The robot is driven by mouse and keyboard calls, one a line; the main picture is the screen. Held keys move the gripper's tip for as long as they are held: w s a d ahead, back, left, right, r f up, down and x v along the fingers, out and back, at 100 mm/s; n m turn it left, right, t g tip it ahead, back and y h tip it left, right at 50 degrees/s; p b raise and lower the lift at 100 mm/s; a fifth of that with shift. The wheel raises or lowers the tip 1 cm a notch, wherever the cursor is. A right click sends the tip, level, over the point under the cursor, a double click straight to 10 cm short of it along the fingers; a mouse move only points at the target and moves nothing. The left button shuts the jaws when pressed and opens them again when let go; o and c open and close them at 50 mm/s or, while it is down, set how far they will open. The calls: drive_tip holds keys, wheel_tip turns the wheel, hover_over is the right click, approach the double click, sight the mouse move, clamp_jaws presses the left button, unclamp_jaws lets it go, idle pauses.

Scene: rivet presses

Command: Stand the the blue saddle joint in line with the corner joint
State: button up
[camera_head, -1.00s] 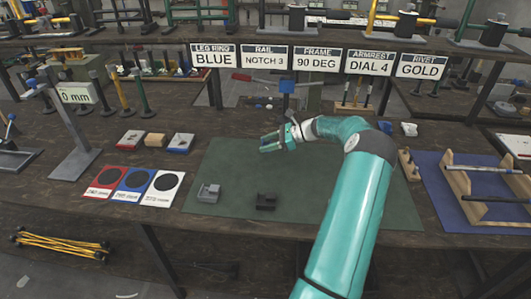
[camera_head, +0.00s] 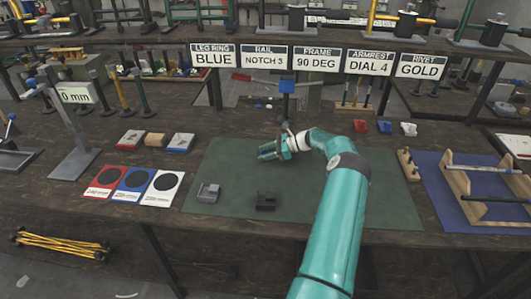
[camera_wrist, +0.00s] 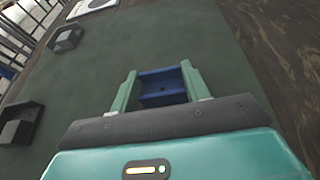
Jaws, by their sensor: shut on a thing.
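The blue saddle joint (camera_wrist: 162,90) sits between the two fingers of my gripper (camera_wrist: 161,85) in the wrist view, and the fingers are shut on it. In the head view my gripper (camera_head: 269,152) is over the back part of the green mat, and the joint is hard to make out there. A light grey joint (camera_head: 208,193) and a dark joint (camera_head: 265,202) rest apart on the front of the mat. They also show in the wrist view, the light one (camera_wrist: 66,39) at upper left and the dark one (camera_wrist: 20,124) at left. I cannot tell which is the corner joint.
The green mat (camera_head: 330,212) is otherwise mostly clear. Red, blue and white cards (camera_head: 135,184) lie at its left. Small red (camera_head: 359,126), blue (camera_head: 384,127) and white (camera_head: 408,129) pieces lie behind at right. A wooden rack (camera_head: 485,180) stands on a blue mat at right.

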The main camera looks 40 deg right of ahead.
drive_tip(key=o, duration=1)
drive_tip(key=shift+f, duration=0.1)
